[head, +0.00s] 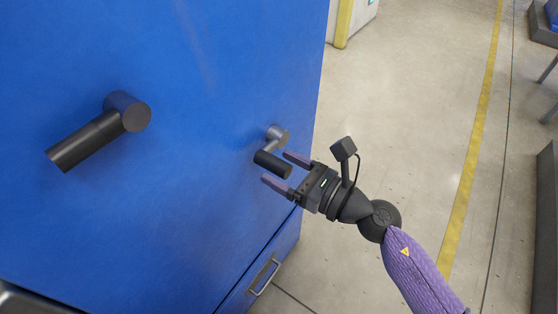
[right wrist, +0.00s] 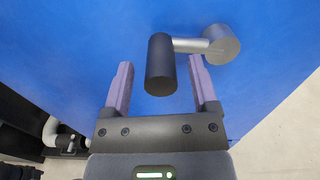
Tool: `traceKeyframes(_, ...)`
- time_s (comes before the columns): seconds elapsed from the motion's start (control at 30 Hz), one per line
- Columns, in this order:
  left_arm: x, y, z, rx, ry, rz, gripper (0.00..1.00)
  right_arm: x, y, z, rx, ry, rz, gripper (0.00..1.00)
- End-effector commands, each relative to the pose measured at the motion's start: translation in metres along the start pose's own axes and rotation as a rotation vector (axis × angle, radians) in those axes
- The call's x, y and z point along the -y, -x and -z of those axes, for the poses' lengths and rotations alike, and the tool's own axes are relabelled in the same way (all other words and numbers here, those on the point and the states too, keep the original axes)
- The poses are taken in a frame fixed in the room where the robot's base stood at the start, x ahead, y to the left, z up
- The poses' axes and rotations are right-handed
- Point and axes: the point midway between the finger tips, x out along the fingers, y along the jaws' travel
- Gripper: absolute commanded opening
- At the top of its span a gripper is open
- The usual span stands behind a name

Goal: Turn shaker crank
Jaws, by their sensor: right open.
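The crank on the right of the blue panel (head: 230,60) has a grey hub and arm (head: 278,136) and a black cylindrical handle (head: 272,164). My right gripper (head: 279,167) is open, with one purple finger on each side of the black handle. In the right wrist view, the handle (right wrist: 161,65) stands between the two fingers (right wrist: 158,90), with gaps visible on both sides. The grey hub (right wrist: 220,44) is beyond the right finger. My left gripper is not in view.
A larger black handle (head: 100,138) sticks out from the panel at the left. A drawer with a metal pull (head: 264,277) is below. Open concrete floor (head: 400,100) with a yellow line lies to the right.

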Motion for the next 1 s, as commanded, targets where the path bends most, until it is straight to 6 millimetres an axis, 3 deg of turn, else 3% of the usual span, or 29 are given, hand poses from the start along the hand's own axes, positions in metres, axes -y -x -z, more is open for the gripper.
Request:
traceKeyframes(0.17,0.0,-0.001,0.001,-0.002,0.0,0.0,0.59,0.0,-0.017,0.0,0.001,-0.001,0.002,0.76)
traceKeyframes(0.47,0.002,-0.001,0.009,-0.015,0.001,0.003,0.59,0.001,-0.019,0.001,-0.001,0.001,0.003,0.74)
traceKeyframes(0.8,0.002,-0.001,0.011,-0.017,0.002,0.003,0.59,0.001,-0.019,0.001,-0.001,0.001,0.003,0.02)
traceKeyframes(1.0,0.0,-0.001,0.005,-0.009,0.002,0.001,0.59,0.001,-0.018,0.001,-0.001,0.001,0.003,0.0)
